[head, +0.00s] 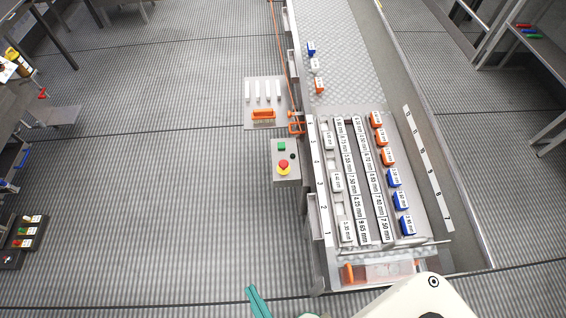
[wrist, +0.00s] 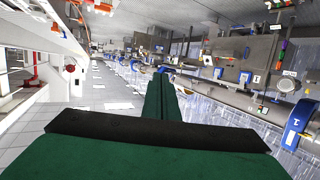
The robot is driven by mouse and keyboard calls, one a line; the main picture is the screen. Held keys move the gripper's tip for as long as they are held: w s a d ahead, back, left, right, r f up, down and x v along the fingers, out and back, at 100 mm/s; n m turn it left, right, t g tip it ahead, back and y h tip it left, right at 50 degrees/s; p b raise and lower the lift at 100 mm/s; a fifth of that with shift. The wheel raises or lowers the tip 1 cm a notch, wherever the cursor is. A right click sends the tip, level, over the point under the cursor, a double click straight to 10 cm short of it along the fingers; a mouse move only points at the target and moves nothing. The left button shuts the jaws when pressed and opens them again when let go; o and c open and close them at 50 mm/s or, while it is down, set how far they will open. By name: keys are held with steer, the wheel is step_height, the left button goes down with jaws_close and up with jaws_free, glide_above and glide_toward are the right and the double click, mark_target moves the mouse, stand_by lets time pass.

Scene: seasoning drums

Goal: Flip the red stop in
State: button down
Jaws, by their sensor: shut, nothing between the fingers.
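A round red button (head: 283,164) with a yellow collar sits on a small grey control box (head: 290,177) at the left side of the long metal bench. No part is clearly marked as a flip stop, so I cannot tell whether this button is the red stop. A small orange square frame (head: 296,127) sticks out from the bench's left edge just above the box. My gripper (head: 251,289) is at the bottom of the head view, teal, apart from the box and bench. In the wrist view its green fingers (wrist: 162,82) are together and empty.
The bench carries rows of labelled white strips (head: 350,175) and orange and blue tagged blocks (head: 389,157). A side shelf (head: 250,118) holds white sticks and an orange piece. A clear tray (head: 385,272) is at the near end. The floor (head: 150,190) left of the bench is open.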

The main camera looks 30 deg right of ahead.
steer(key=w+d+f+m+h, duration=0.1)
steer(key=w+d+f+h, duration=0.1)
steer(key=w+d+f, duration=0.5)
steer(key=w+d+f+m+g+h, duration=0.1)
steer(key=w+d+f+m+h, duration=0.1)
steer(key=w+d, duration=0.8)
steer(key=w+d+f+m+g+h, duration=0.1)
steer(key=w+d+f+m+g, duration=0.1)
steer(key=w+d, duration=0.9)
steer(key=w+f, duration=0.1)
steer(key=w, duration=0.2)
steer(key=shift+d+f+m+g+h, duration=0.25)
steer(key=shift+f+m+g+h, duration=0.05)
steer(key=shift+f+h, duration=0.1)
steer(key=shift+w, duration=0.15)
glide_above(284, 162)
steer(key=s, duration=0.2)
steer(key=f, duration=0.4)
steer(key=shift+w+a, duration=0.2)
steer(key=shift+a, duration=0.2)
steer(key=f, duration=0.2)
steer(key=shift+s+a+f, duration=0.2)
steer(key=shift+s+f, duration=0.1)
steer(key=shift+a+f, duration=0.1)
steer(key=shift+f, duration=0.6)
